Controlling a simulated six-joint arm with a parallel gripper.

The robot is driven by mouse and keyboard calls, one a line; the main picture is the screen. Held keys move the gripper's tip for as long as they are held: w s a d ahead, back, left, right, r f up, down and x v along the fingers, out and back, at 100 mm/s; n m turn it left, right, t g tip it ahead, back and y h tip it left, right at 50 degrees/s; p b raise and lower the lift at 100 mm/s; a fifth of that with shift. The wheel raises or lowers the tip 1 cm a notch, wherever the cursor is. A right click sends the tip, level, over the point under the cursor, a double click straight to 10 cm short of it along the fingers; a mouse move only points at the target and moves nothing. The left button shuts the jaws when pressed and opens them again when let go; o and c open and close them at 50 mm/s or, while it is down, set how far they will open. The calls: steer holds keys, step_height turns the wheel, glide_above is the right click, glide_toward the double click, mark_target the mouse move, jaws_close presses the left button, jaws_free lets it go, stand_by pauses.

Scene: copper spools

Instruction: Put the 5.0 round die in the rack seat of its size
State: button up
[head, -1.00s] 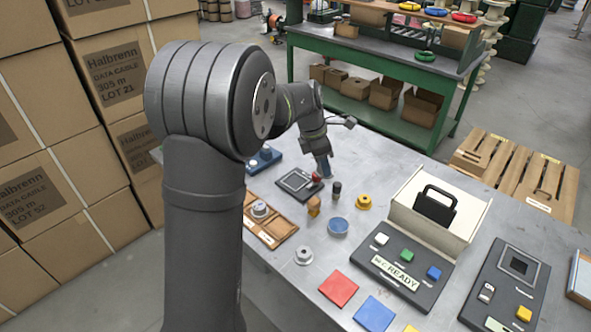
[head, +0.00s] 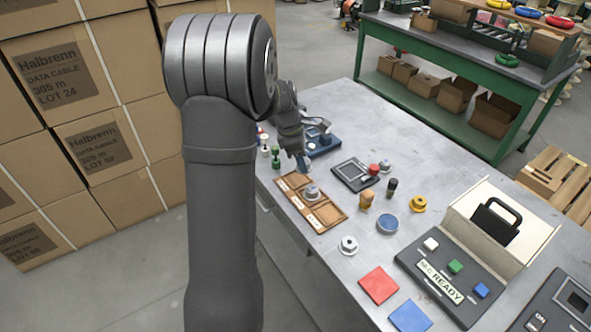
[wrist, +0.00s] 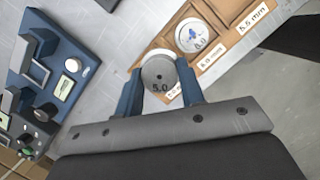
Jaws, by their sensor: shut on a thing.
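My gripper (wrist: 161,92) has blue fingers shut on the round grey 5.0 die (wrist: 159,73), whose face reads 5.0 in the wrist view. The die overlaps the end seat of the wooden rack (wrist: 226,49); I cannot tell whether it touches the rack. The middle seat holds another grey round die (wrist: 198,37), which seems to read 6.0. The far seat, labelled 5.5 mm, looks empty. The end label is mostly hidden by my finger. In the head view my gripper (head: 303,166) is over the far end of the rack (head: 325,214); the held die is hard to see there.
A blue fixture (wrist: 50,80) stands beside the rack. On the grey table are a dark scale (head: 354,174), a loose grey flanged piece (head: 348,245), a blue round container (head: 387,224), a yellow spool (head: 418,204) and a READY panel (head: 447,270). Red and blue mats lie in front.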

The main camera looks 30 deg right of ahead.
mark_target(299, 179)
steer(key=shift+w+a+f, duration=0.2)
steer(key=shift+w+f, duration=0.2)
steer(key=shift+w, duration=0.25)
steer(key=shift+w+a+f, duration=0.15)
steer(key=shift+w+f, duration=0.25)
steer(key=shift+w, duration=0.2)
steer(key=shift+f, duration=1.95)
steer(key=shift+f, duration=0.15)
steer(key=shift+f, duration=0.1)
steer(key=o, duration=1.2)
steer(key=v, duration=1.2)
steer(key=shift+s+r, duration=0.1)
steer(key=shift+r, duration=0.2)
steer(key=shift+f, duration=0.1)
